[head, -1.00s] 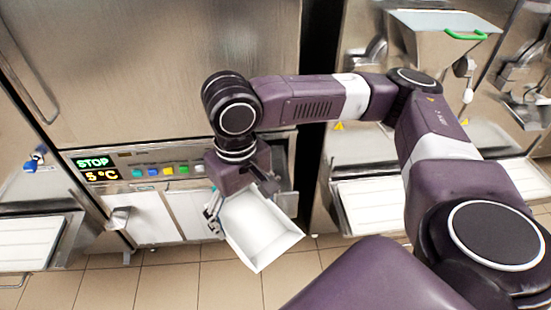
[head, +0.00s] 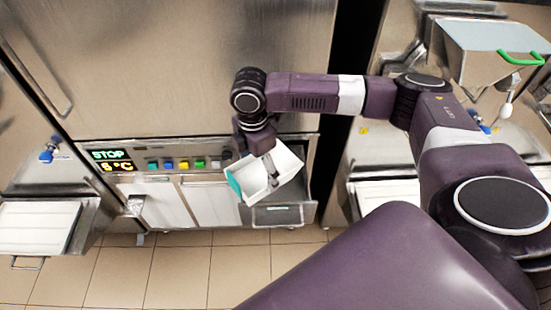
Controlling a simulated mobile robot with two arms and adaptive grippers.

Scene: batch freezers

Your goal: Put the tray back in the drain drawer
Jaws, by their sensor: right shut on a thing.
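A white tray (head: 287,164) with a teal end is held by my right gripper (head: 270,176), which is shut on it. The tray is tilted in the air in front of the middle machine. An open drawer (head: 285,214) sticks out low at the right end of that machine's front, just below and behind the tray. I take it to be the drain drawer. The tray hides part of the drawer opening. It looks apart from the drawer, though contact is hard to tell. My left gripper is not in view.
The middle machine's control panel (head: 165,160) has a STOP display and coloured buttons above white door panels (head: 210,203). A white shelf tray (head: 38,226) sticks out at the left. A machine with a green-handled hopper (head: 500,50) stands at the right. The tiled floor (head: 180,270) is clear.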

